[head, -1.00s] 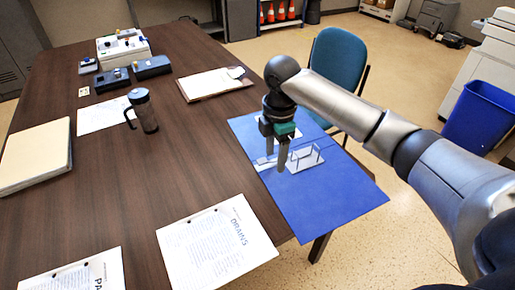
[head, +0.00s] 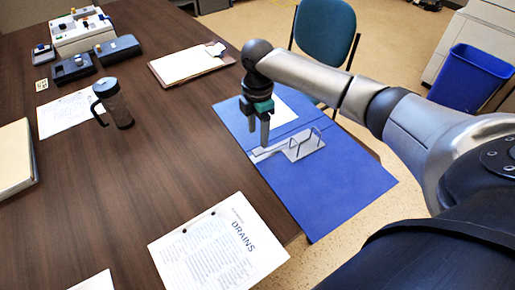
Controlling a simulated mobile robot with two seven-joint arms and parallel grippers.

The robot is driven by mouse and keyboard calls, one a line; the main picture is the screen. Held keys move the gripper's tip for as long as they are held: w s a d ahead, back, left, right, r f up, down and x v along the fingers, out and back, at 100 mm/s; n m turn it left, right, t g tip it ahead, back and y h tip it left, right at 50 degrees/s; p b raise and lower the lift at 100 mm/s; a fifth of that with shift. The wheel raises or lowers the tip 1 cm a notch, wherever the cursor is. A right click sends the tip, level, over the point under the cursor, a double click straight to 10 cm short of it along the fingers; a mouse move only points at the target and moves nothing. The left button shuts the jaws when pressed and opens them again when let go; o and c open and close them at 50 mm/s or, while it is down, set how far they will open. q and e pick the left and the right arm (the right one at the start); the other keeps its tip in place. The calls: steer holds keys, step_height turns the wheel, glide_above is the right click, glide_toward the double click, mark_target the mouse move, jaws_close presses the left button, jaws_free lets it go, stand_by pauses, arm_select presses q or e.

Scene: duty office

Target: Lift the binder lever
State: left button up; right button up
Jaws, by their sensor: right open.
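The blue binder (head: 325,187) lies open and flat at the right edge of the dark table. Its metal ring mechanism (head: 304,146) sits near the middle, with upright wire arches. The lever (head: 266,153) appears as a pale strip at the left end of the mechanism. My right gripper (head: 258,142) points down just above this end, open and with nothing seen between its fingers. I cannot tell whether a fingertip touches the lever. My left gripper is not in view.
A punched sheet titled DRAINS (head: 220,245) lies in front of the binder. A teal chair (head: 325,28) is behind the binder.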

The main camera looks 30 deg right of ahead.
mark_target(258, 151)
step_height(258, 151, down, 6)
steer(key=shift+r+b, duration=0.25)
steer(key=shift+b, duration=0.45)
steer(key=shift+f, duration=0.25)
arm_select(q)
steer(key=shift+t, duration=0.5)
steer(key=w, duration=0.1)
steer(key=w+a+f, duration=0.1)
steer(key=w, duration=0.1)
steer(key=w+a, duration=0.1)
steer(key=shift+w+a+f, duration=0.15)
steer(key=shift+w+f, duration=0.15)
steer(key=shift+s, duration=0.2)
arm_select(e)
steer(key=shift+c, duration=0.3)
steer(key=shift+c, duration=1.4)
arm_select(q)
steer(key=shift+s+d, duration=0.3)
arm_select(e)
jaws_close()
